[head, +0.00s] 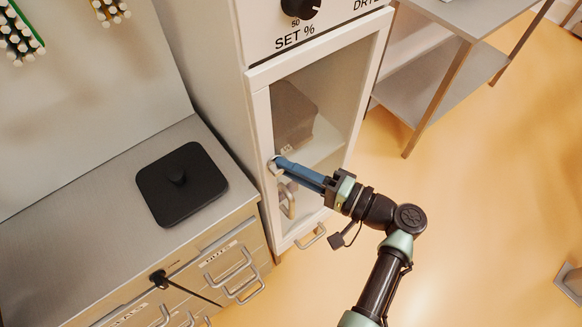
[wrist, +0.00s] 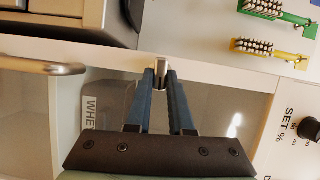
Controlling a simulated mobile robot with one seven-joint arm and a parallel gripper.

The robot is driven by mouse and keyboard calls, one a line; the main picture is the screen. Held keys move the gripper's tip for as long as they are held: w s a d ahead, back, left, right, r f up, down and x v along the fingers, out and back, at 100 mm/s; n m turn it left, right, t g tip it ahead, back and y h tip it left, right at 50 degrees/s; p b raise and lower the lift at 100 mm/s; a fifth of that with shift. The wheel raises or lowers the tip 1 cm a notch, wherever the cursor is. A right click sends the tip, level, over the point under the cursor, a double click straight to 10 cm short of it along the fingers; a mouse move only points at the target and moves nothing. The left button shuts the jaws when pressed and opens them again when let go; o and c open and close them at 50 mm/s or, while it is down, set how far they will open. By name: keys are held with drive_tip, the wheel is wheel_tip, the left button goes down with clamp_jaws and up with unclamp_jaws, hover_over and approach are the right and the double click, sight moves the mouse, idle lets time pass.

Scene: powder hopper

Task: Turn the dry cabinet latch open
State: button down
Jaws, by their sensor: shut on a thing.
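The dry cabinet (head: 258,105) has a white-framed door with a clear pane, and the door looks closed. Its small metal latch (wrist: 161,68) sits on the door frame's left edge in the head view. My gripper (wrist: 161,80) is shut on the latch, with its two blue fingers on either side of it. In the head view my gripper (head: 279,163) reaches the door's left edge and mostly hides the latch. The latch looks roughly in line with the fingers; its exact turn is hard to tell.
A door handle (head: 287,200) is just below my fingers. The SET % knob (head: 300,7) is above the door. Left is a steel counter (head: 95,190) with a black lid (head: 181,184) and drawers with handles below. A steel table (head: 460,70) stands right; the floor (head: 490,200) is open.

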drive_tip(key=shift+w+a+r+m+y, duration=0.1)
drive_tip(key=shift+a+r+m+y, duration=0.1)
drive_tip(key=shift+m+y, duration=0.15)
idle(0.3)
drive_tip(key=c, duration=0.8)
unclamp_jaws()
drive_tip(key=shift+f, duration=0.15)
drive_tip(key=shift+f, duration=0.15)
drive_tip(key=b+v, duration=0.3)
drive_tip(key=v, duration=1)
drive_tip(key=shift+s+r, duration=0.2)
drive_tip(key=shift+d, duration=0.2)
